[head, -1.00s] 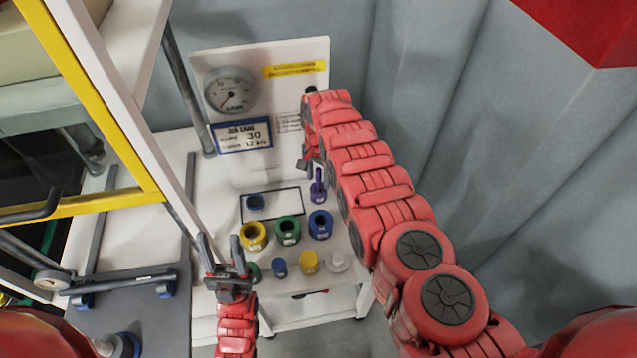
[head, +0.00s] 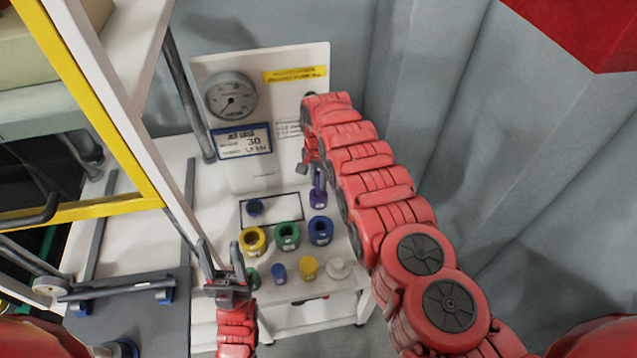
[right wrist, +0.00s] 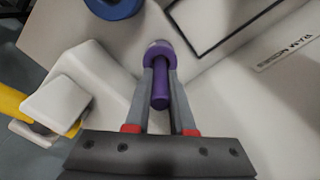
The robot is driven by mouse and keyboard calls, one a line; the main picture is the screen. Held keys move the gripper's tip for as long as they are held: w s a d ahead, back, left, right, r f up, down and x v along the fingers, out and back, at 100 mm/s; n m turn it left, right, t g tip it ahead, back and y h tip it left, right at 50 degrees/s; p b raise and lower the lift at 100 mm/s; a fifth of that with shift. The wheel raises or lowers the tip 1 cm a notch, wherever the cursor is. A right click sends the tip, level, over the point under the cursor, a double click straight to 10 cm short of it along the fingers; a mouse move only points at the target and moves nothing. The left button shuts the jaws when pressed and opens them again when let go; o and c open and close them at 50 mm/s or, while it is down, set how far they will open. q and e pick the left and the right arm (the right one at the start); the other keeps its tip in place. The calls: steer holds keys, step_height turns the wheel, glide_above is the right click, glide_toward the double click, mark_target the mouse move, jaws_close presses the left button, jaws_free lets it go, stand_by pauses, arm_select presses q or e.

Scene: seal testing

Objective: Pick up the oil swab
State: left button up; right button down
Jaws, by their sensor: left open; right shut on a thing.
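The oil swab, as I take it, is the purple piece (head: 318,193) at the right of the white bench, with a thin upright handle on a wider base. In the right wrist view its purple shaft (right wrist: 160,92) lies between the two grey fingers of my right gripper (right wrist: 159,72), which is shut on it. In the head view the right gripper is mostly hidden behind its own red arm. My left gripper (head: 222,265) is open and empty over the bench's front left part, with its fingers pointing up in the picture.
A yellow ring (head: 253,241), a green ring (head: 287,236) and a blue ring (head: 320,231) stand in a row near the swab. Small blue (head: 279,273) and yellow (head: 308,267) pieces stand in front. A panel with a gauge (head: 231,96) rises behind. A yellow-edged frame (head: 105,207) stands left.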

mark_target(318, 173)
steer(key=shift+r+b, duration=0.3)
steer(key=shift+r, duration=0.65)
steer(key=shift+r+b, duration=0.35)
steer(key=shift+r, duration=0.05)
step_height(318, 173, up, 4)
steer(key=shift+b, duration=1.1)
step_height(318, 173, up, 2)
steer(key=shift+r, duration=0.2)
step_height(318, 173, up, 6)
steer(key=p, duration=0.6)
steer(key=shift+r, duration=0.15)
